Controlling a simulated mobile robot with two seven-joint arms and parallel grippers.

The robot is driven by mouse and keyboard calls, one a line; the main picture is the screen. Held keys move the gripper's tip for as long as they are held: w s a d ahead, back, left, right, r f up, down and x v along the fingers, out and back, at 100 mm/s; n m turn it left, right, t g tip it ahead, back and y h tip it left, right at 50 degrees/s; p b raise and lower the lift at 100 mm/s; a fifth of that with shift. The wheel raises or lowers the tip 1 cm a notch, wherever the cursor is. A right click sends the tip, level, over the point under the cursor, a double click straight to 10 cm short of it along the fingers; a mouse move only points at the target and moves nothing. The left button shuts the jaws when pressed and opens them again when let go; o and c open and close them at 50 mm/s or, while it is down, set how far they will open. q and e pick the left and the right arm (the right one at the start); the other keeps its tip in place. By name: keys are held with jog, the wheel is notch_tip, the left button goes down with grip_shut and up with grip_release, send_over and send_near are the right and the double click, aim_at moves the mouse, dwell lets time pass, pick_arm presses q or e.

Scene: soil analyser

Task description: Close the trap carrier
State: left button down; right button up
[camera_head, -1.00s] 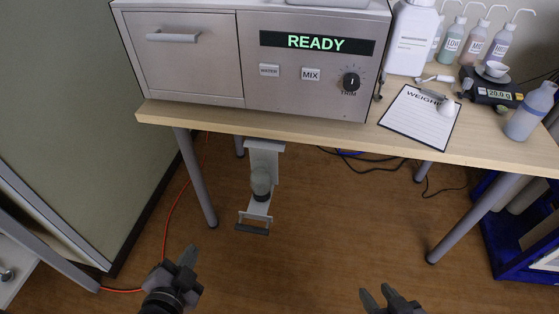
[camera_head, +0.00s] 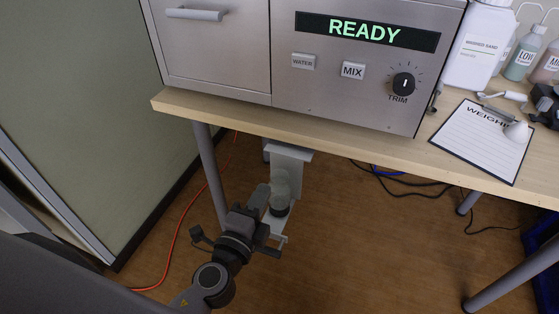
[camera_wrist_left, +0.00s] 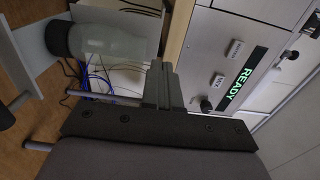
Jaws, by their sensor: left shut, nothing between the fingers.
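The trap carrier (camera_head: 292,157) is a pale bracket hanging under the bench, with a lower arm reaching out toward me. A translucent jar with a dark base (camera_head: 281,184) sits in it; the jar also shows large in the left wrist view (camera_wrist_left: 112,42). A dark bar handle (camera_head: 268,251) is at the carrier's near end, partly behind my wrist. My left gripper (camera_head: 262,192) is shut and empty, just left of the jar and overlapping it in the head view. In the left wrist view its fingers (camera_wrist_left: 163,82) point beside the jar; contact cannot be told. My right gripper is out of view.
The analyser (camera_head: 350,75) reads READY on the bench (camera_head: 330,140) above the carrier. A bench leg (camera_head: 210,175) stands left of the carrier. An orange cable (camera_head: 180,235) runs along the left floor; dark cables lie behind right.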

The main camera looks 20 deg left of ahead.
aim_at(283, 155)
pick_arm(q)
jog(key=shift+w+d+p, duration=0.15)
jog(key=shift+w+p, duration=0.25)
jog(key=shift+w, duration=4.7)
jog(key=w+b, duration=0.1)
jog(key=w, duration=0.2)
jog(key=shift+w, duration=0.65)
jog(key=shift+s, duration=0.1)
